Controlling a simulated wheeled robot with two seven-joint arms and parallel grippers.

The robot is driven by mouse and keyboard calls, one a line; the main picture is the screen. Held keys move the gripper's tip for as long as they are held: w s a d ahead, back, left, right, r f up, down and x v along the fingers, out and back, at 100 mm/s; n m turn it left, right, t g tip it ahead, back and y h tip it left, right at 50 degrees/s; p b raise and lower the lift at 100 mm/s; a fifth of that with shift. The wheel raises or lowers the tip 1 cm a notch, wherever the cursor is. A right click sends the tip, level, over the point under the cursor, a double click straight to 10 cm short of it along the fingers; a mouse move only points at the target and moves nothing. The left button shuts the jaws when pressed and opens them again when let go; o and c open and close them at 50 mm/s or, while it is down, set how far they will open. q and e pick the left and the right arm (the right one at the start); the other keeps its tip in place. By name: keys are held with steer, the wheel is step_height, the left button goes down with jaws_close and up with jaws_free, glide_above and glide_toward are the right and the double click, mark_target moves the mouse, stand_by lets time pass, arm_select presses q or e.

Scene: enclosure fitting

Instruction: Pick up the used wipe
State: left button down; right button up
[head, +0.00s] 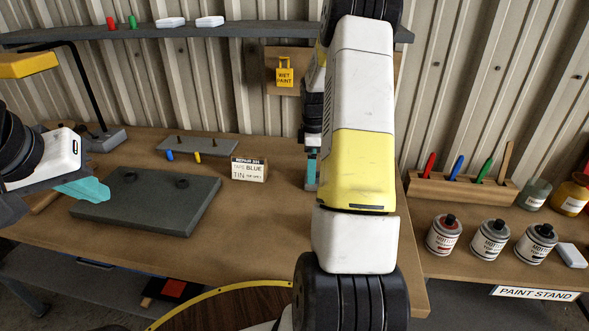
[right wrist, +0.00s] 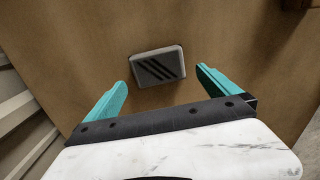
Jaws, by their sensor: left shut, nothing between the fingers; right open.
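The used wipe (right wrist: 158,67) appears in the right wrist view as a small grey pad with dark diagonal streaks, lying flat on the brown tabletop. My right gripper (right wrist: 162,77) is open, with one teal finger on each side of the wipe and visible gaps between. It holds nothing. In the head view my right gripper (head: 311,172) points down at the bench, partly hidden by my own arm; the wipe is hard to make out there. My left gripper (head: 98,190) is shut and empty, above the left part of the bench beside a dark grey plate.
The dark grey plate (head: 150,205) lies on the bench at left. A small sign block (head: 249,169) stands left of my right gripper. Paint tins (head: 490,240), a marker rack (head: 460,190) and a white pad (head: 572,255) are at right.

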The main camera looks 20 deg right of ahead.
step_height(320, 180, down, 4)
steer(key=shift+w+f, duration=0.1)
steer(key=c, duration=1.3)
steer(key=shift+o, duration=0.2)
steer(key=shift+r, duration=0.25)
